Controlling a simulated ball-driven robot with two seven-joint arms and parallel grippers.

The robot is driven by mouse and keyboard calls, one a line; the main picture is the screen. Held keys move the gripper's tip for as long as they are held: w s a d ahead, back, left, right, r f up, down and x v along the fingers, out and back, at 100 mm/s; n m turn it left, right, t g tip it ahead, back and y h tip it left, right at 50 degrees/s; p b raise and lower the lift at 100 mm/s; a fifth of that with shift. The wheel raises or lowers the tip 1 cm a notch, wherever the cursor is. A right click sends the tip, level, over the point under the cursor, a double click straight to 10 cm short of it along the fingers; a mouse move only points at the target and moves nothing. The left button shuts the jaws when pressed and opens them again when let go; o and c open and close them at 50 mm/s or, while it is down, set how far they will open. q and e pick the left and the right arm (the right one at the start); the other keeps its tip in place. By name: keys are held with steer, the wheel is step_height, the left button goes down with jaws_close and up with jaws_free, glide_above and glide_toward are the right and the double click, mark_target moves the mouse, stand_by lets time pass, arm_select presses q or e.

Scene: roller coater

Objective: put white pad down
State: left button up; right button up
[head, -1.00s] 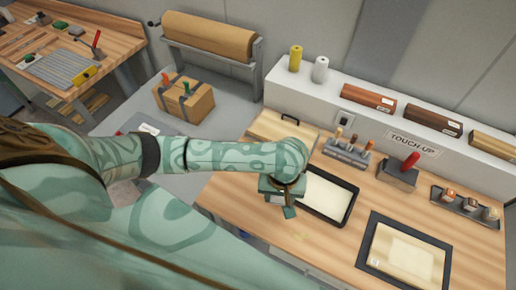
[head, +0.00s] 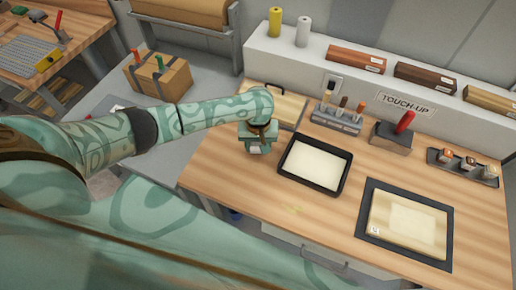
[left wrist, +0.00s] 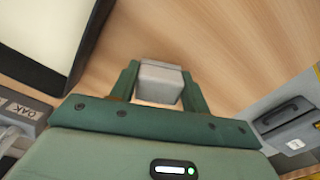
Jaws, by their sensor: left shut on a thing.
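My left gripper (head: 256,146) is shut on the white pad (head: 255,151), a small pale block. The pad also shows in the left wrist view (left wrist: 160,82), between the two green fingers of the gripper (left wrist: 157,84). Gripper and pad are over the wooden bench (head: 215,178), left of the black-rimmed tray (head: 284,167) with a pale inside. I cannot tell whether the pad touches the bench. My right gripper is not in view.
A dark mat (head: 365,224) with a pale wooden panel (head: 388,236) lies at the right. A pale wooden board (head: 283,98), a rack of tools (head: 337,121), and a block with a red handle (head: 392,137) stand behind. The front left bench is clear.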

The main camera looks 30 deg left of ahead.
mark_target(258, 145)
arm_select(q)
steer(key=shift+f, duration=0.55)
steer(key=shift+r, duration=0.1)
steer(key=o, duration=1)
step_height(258, 145, up, 12)
steer(key=p, duration=0.5)
steer(key=shift+d, duration=0.1)
steer(key=shift+s, duration=0.1)
